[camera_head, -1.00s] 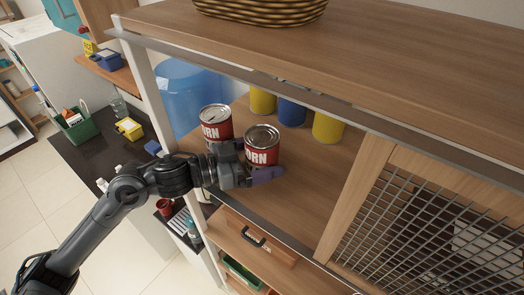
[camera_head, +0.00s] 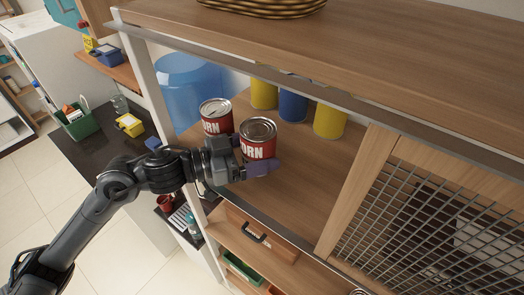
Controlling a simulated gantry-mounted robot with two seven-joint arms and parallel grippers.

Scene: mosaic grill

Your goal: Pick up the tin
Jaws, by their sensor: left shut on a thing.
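Two red tins labelled "CORN" stand upright on the wooden shelf. One tin (camera_head: 258,143) is nearer and to the right; the other tin (camera_head: 216,119) is just behind it to the left. My left gripper (camera_head: 259,165) reaches in from the left and is shut on the nearer tin, low on its body. The gripper hides the tin's lower part, so I cannot tell whether its base touches the shelf. My right gripper is not in view.
Yellow and blue cans (camera_head: 293,105) stand at the back of the shelf. A blue translucent container (camera_head: 181,85) is behind the tins. An upper shelf (camera_head: 400,55) overhangs, and a mesh door (camera_head: 430,220) is at the right. The shelf's front right is clear.

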